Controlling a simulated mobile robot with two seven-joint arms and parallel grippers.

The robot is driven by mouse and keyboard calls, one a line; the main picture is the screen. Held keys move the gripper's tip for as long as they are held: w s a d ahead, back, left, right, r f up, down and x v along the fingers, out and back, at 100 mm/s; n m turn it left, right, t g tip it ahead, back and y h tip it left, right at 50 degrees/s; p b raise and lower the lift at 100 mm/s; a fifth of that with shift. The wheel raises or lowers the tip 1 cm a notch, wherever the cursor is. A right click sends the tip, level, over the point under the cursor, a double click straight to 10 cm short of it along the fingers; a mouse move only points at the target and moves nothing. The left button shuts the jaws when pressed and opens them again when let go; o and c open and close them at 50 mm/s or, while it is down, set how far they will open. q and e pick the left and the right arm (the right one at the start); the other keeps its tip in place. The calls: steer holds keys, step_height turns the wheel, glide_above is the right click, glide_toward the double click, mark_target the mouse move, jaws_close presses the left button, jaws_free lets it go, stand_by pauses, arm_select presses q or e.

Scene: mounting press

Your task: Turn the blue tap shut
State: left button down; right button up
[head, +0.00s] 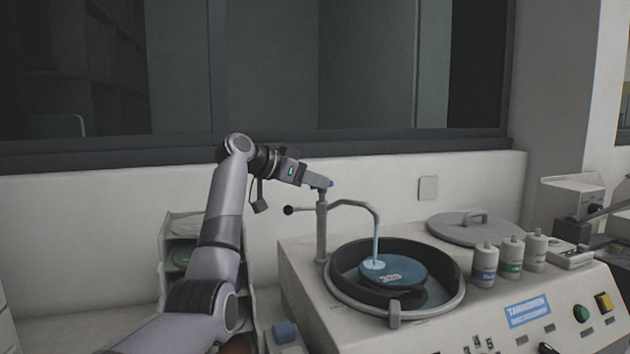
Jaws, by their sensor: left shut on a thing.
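The blue tap (328,184) sits on top of a grey upright pipe at the back left of the machine. My left gripper (318,181) is at the pipe's top, shut on the blue tap, and its fingers hide part of it. A curved spout (357,204) runs right from the pipe. A thin light-blue stream of water (376,245) runs from the spout onto a blue disc (405,270) in the round bowl (340,292). My right gripper is not in view.
A round lid (450,230) with a handle lies at the back right. Several labelled bottles (485,264) stand right of the bowl. A black-knobbed lever (289,210) sticks out left of the pipe. A wall and window are behind.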

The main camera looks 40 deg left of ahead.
arm_select(q)
steer(key=shift+a+m+g+h, duration=0.25)
steer(key=shift+m+g+h, duration=0.15)
steer(key=shift+m+h, duration=0.75)
steer(key=shift+w+m+h, duration=0.1)
steer(key=shift+m+h, duration=0.25)
steer(key=shift+h, duration=0.2)
steer(key=c, duration=1.2)
jaws_free()
steer(key=b+v, duration=0.1)
steer(key=v, duration=0.5)
steer(key=shift+w+b, duration=0.1)
steer(key=shift+b, duration=0.2)
steer(key=shift+s+a+r, duration=0.3)
steer(key=shift+s, duration=0.2)
steer(key=shift+g, duration=0.3)
